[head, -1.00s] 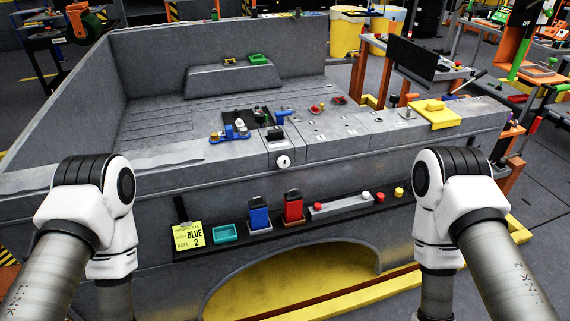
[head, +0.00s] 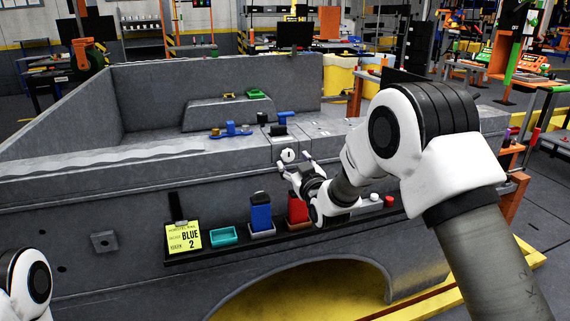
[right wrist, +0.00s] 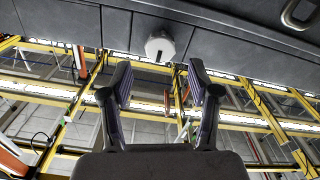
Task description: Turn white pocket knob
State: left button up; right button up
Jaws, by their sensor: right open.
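The white pocket knob (head: 288,156) is a round white disc on the front wall of the grey truck bed (head: 120,195), just under the top rail. In the right wrist view the knob (right wrist: 160,45) shows a dark slot mark near its edge and lies just beyond the fingertips, centred between them. My right gripper (head: 294,170) is open and empty, with its two fingers spread just below and in front of the knob. The fingers (right wrist: 160,80) do not appear to touch it. My left gripper is not in view; only part of my left arm shows at the lower left.
A black ledge below holds a yellow card (head: 184,237), a teal tray (head: 223,235), a blue bin (head: 261,212) and a red bin (head: 297,208), partly behind my right gripper. A blue-handled part (head: 231,129) sits on the rail. The wall left of the knob is clear.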

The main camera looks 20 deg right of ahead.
aim_at(288, 155)
jog(key=w, duration=0.4)
jog(key=shift+w+f, duration=0.15)
jog(key=shift+w, duration=0.25)
jog(key=shift+a, duration=0.1)
jog(key=c, duration=1.2)
jog(key=shift+o, duration=0.2)
